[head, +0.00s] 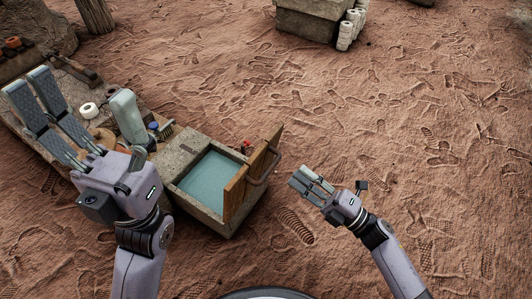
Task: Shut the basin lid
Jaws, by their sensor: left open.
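The basin (205,212) is a stone box holding blue-green water, in the middle left of the head view. Its wooden lid (245,188) stands open, roughly upright along the basin's right side. A curved handle (262,172) is on the lid's right face. My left gripper (80,100) is open, left of the basin over the bench, with its fingers spread wide and nothing between them. My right gripper (305,183) is to the right of the lid and apart from it. Its fingers lie close in this view, and I cannot tell whether they are open.
A small red thing (247,147) is behind the lid. A stone block (308,22) with white rolls (346,32) stands far back. Sandy ground at right is clear.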

